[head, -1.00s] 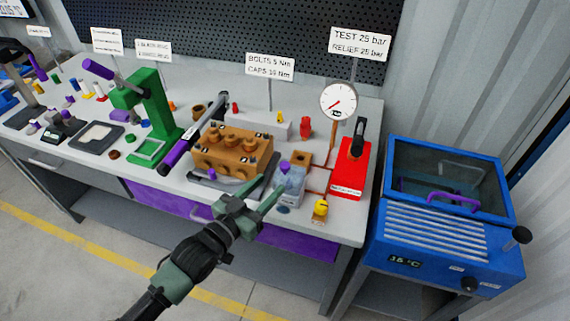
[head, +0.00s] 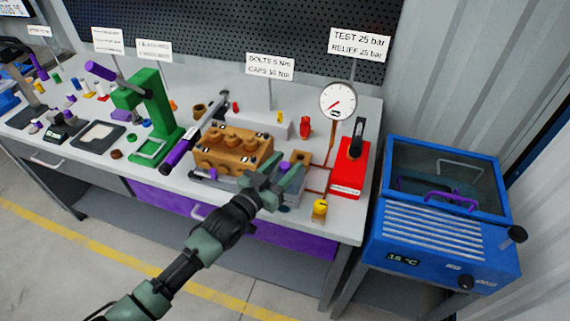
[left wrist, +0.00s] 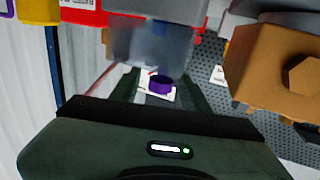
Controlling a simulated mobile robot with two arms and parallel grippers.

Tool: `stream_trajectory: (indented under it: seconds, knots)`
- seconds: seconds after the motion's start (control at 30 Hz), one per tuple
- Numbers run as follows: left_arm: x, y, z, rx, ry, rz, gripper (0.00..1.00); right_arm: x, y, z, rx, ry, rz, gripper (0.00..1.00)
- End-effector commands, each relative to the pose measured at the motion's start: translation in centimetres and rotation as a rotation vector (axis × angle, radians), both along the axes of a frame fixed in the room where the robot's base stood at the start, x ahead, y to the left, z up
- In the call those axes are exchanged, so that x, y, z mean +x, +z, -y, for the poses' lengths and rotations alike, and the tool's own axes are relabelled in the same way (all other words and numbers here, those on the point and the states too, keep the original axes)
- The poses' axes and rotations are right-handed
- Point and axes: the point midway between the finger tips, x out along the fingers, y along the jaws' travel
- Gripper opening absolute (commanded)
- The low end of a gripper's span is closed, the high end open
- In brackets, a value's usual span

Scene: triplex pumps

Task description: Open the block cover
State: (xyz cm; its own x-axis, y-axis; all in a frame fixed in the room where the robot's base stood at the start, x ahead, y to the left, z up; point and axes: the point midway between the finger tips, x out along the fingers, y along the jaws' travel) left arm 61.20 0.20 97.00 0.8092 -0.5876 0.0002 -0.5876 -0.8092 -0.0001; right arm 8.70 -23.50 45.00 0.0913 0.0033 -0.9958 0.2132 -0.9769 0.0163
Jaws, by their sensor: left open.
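The block cover looks like a see-through greyish box with a small purple knob, on the bench in front of the brass-brown pump block (head: 235,150). In the left wrist view the clear cover (left wrist: 150,45) is ahead of my fingers, and the purple knob (left wrist: 160,85) shows between them. My left gripper (head: 279,177) is open at the cover in the head view and hides most of it. I cannot tell whether the fingers touch the knob. My right gripper is not in view.
A red hand pump (head: 348,168) and a gauge (head: 338,100) stand right of the cover. A yellow-topped item (head: 319,209) sits near the bench's front edge. A dark-and-purple bar tool (head: 182,150) lies left of the pump block. A blue glass-lidded bath (head: 440,235) stands right of the bench.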

Motion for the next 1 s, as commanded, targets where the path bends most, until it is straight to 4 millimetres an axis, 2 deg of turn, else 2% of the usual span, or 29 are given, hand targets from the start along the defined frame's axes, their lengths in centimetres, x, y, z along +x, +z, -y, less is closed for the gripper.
stream_trajectory:
  seconds: [0.03, 0.17, 0.2, 1.0]
  knots:
    - [-0.01, -0.01, -0.02, 0.0, 0.0, 0.0, 0.4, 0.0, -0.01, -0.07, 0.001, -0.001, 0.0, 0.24]
    - [-0.01, -0.01, -0.03, 0.0, 0.0, 0.0, 0.04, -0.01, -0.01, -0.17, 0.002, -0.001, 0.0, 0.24]
    - [-0.02, -0.01, -0.04, 0.0, 0.0, 0.0, 0.0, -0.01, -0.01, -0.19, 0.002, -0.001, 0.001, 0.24]
    - [-0.03, -0.03, -0.06, 0.001, 0.0, -0.001, 0.0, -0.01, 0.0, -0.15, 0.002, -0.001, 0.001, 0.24]
